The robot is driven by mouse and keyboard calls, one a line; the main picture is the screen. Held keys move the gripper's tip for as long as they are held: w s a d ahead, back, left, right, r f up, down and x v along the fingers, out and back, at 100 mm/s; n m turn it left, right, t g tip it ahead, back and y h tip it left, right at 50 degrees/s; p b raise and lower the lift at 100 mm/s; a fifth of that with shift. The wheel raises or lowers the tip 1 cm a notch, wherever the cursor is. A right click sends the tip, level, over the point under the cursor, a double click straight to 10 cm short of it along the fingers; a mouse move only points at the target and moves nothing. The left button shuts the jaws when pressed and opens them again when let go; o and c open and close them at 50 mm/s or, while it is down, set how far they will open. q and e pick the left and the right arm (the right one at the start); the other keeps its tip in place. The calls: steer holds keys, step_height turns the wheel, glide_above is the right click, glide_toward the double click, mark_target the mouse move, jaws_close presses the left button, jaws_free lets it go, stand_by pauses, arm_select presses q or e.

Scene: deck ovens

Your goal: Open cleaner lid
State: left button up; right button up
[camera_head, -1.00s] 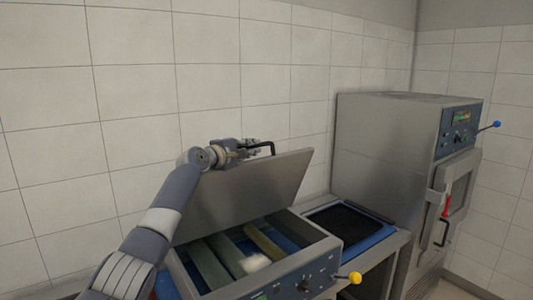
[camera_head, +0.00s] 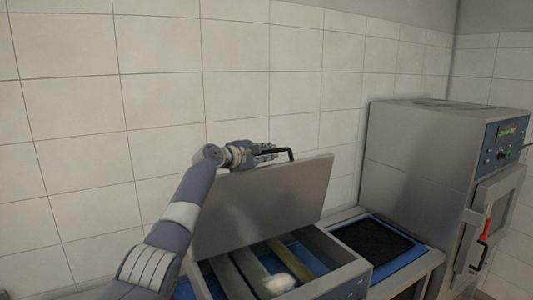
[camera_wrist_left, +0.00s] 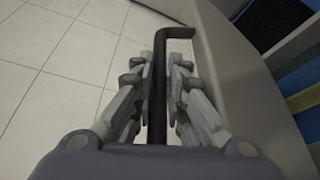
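The cleaner (camera_head: 325,283) is a steel box with a blue front, in the lower middle of the head view. Its steel lid (camera_head: 262,205) stands raised and steeply tilted, with the inside of the box exposed below it. A black bar handle (camera_head: 290,152) is at the lid's top edge. My left gripper (camera_head: 268,152) is at this handle. In the left wrist view the black handle (camera_wrist_left: 160,60) runs between the two fingers (camera_wrist_left: 167,90), which are closed in on it from both sides. My right gripper is in no view.
A dark mesh tray in a blue frame (camera_head: 405,254) lies on the counter right of the cleaner. A tall steel oven (camera_head: 415,150) with a red-marked door handle stands further right. A tiled wall (camera_head: 270,70) is close behind the lid.

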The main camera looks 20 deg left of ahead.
arm_select(q)
steer(key=v, duration=1.1)
steer(key=shift+s+a+f, duration=0.1)
steer(key=shift+s, duration=0.3)
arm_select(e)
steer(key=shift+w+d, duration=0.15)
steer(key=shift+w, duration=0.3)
